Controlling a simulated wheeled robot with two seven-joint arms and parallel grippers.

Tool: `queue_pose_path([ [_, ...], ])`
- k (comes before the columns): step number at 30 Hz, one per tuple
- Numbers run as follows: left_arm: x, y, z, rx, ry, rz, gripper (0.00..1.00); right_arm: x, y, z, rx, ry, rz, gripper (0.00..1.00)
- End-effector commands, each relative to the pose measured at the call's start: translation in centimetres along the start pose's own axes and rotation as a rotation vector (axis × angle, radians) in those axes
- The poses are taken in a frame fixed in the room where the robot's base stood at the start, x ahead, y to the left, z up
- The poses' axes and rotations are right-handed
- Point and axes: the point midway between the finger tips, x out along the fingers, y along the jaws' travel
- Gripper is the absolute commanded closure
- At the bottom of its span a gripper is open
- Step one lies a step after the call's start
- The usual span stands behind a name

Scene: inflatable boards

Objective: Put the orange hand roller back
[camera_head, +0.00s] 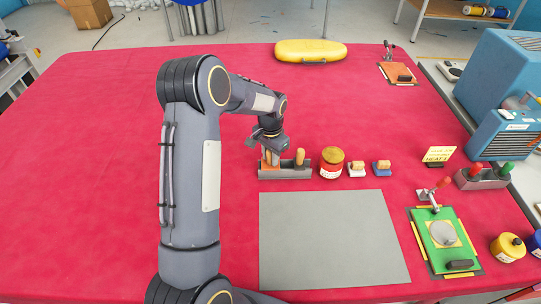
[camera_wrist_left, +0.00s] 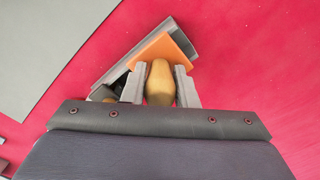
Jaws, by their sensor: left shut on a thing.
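My left gripper (camera_head: 268,146) is shut on the wooden handle of the orange hand roller (camera_head: 270,160), over the left end of a grey holder (camera_head: 290,173). In the left wrist view the fingers (camera_wrist_left: 160,84) lie on both sides of the handle (camera_wrist_left: 160,75), with the orange part (camera_wrist_left: 168,48) beyond it. The holder (camera_wrist_left: 203,37) shows behind and beside the orange part. I cannot tell whether the roller rests in the holder or hangs just above it. Another wooden handle (camera_head: 300,157) stands up at the holder's right end. My right gripper is not in view.
A tin with a yellowish-brown lid (camera_head: 331,162) stands right of the holder, then two small wood-topped tools (camera_head: 357,169). A grey mat (camera_head: 330,240) lies bare in front. A yellow inflatable (camera_head: 310,50) lies at the back. The red table (camera_head: 90,170) is clear at left.

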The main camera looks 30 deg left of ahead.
Motion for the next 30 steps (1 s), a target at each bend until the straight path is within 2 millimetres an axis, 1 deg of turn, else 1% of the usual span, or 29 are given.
queue_pose_path([
  [29, 0.37, 0.00, -0.01, 0.000, 0.000, 0.000, 0.92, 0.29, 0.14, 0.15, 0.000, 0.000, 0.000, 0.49],
  [30, 0.37, 0.00, -0.02, 0.000, 0.000, 0.000, 0.73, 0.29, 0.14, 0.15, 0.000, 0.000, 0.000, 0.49],
])
